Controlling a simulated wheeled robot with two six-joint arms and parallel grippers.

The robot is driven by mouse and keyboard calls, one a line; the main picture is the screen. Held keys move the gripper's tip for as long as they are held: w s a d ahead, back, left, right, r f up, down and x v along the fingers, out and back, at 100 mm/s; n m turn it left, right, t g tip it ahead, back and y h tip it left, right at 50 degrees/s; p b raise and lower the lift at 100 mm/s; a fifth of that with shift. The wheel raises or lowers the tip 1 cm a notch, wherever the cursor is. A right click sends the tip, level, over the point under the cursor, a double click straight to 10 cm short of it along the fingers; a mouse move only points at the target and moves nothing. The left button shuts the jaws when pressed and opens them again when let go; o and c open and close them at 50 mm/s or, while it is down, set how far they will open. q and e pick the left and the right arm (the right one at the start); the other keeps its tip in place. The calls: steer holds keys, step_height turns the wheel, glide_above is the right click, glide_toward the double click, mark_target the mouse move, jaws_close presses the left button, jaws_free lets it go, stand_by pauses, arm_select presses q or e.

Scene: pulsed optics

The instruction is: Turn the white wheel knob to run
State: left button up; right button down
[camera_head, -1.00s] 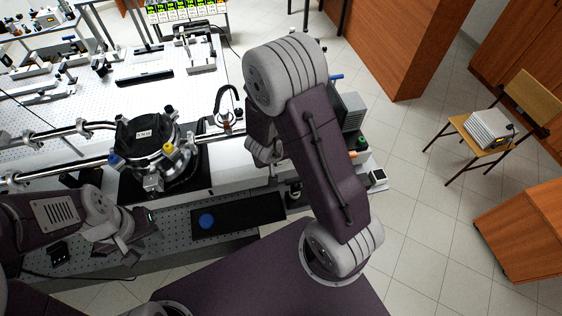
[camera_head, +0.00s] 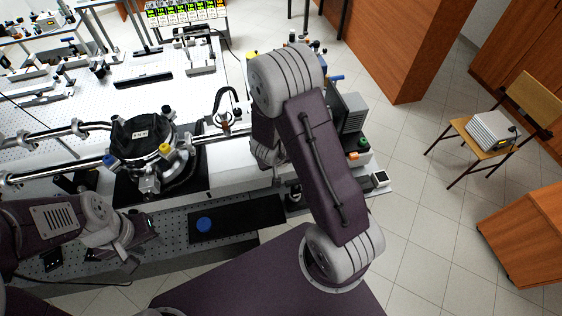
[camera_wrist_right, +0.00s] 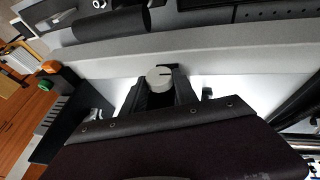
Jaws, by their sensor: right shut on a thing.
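The white wheel knob (camera_wrist_right: 159,79) shows in the right wrist view. It is a round pale knob with a short dark mark on its face, pointing to the right of that picture. My right gripper (camera_wrist_right: 160,86) is shut on the knob, with one dark finger on each side. In the head view my right arm hides the knob and the fingertips. My left gripper (camera_head: 143,238) is low at the left in the head view, away from the knob, over the bench's front perforated shelf. Whether its fingers are open is not clear.
A round black optical mount (camera_head: 143,137) with rails stands on the bench at left. A grey-finned box (camera_head: 350,115) is right of my right arm. The tiled floor at right has a chair (camera_head: 490,130).

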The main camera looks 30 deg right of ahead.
steer(key=shift+d+f+y+b, duration=0.15)
steer(key=shift+y+b, duration=0.15)
steer(key=shift+b, duration=0.3)
steer(key=y+b, duration=0.1)
steer(key=b, duration=0.4)
steer(key=f+t+y+b, duration=0.1)
steer(key=b, duration=0.4)
steer(key=d+m+y+b, duration=0.1)
steer(key=y+b, duration=0.1)
steer(key=b, duration=0.3)
steer(key=shift+f, duration=0.35)
steer(key=y+b, duration=0.2)
steer(key=b, duration=0.2)
steer(key=m+t+y+b, duration=0.1)
steer(key=y+b, duration=0.1)
steer(key=b, duration=0.2)
steer(key=t+y+b, duration=0.1)
steer(key=y+b, duration=0.1)
steer(key=b, duration=0.1)
steer(key=shift+s+d+r+m+y+b, duration=0.25)
steer(key=shift+d+r+m+y+b, duration=0.05)
steer(key=shift+d+y+b, duration=0.1)
steer(key=m+t+y+b, duration=0.1)
steer(key=y+b, duration=0.2)
steer(key=shift+f+t, duration=0.1)
steer(key=shift+t, duration=0.2)
steer(key=shift+t+y+b, duration=0.3)
steer(key=shift+y+b, duration=0.25)
steer(key=shift+y, duration=0.15)
